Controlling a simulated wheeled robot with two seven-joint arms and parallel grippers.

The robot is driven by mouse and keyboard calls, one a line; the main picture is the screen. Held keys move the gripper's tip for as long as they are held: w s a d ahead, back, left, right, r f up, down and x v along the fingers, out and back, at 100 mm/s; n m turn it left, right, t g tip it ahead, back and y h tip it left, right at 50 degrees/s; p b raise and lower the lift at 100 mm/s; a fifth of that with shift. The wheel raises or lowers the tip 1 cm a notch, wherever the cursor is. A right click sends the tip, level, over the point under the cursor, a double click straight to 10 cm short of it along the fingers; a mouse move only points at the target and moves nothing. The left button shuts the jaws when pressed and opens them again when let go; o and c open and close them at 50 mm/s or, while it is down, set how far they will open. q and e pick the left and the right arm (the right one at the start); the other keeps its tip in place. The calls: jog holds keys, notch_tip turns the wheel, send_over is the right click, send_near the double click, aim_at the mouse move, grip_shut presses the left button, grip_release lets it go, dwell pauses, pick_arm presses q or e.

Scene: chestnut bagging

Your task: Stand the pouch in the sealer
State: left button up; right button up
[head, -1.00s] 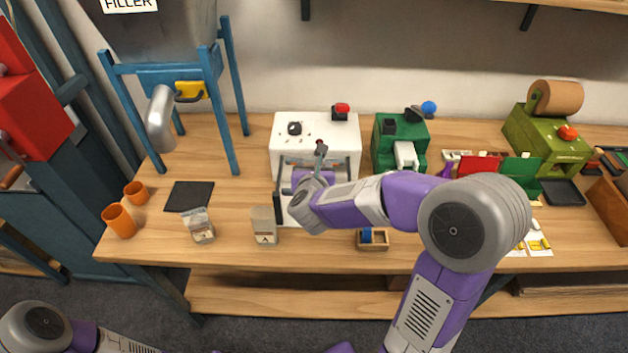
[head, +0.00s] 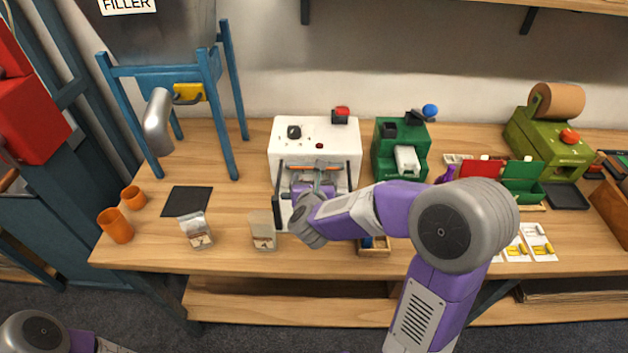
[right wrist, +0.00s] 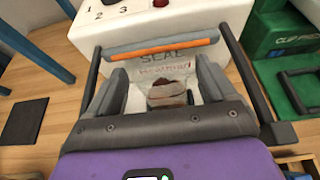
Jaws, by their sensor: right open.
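The sealer (head: 282,152) is a white machine with a black knob, a red button on top and an orange bar across its front. My right gripper (head: 318,180) is at its front, just below the bar. In the right wrist view the open fingers (right wrist: 162,90) stand on either side of a clear pouch (right wrist: 168,93) with brown contents, in front of the sealer's (right wrist: 235,18) "SEAL" lettering. The pouch looks upright; its base is hidden by my gripper. My left gripper is out of view.
Two other filled pouches stand on the bench, one at left (head: 197,232) and one nearer the sealer (head: 262,232). A small wooden box (head: 372,250) is partly behind my right arm. The green machine (head: 388,160) is right of the sealer. Orange cups (head: 116,226) and a black mat (head: 187,201) lie left.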

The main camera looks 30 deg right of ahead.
jog(key=shift+r+p, duration=0.2)
jog(key=shift+p, duration=0.1)
jog(key=b+v, duration=0.1)
jog(key=v, duration=1.1)
jog(key=shift+f+b, duration=0.15)
jog(key=shift+b, duration=0.15)
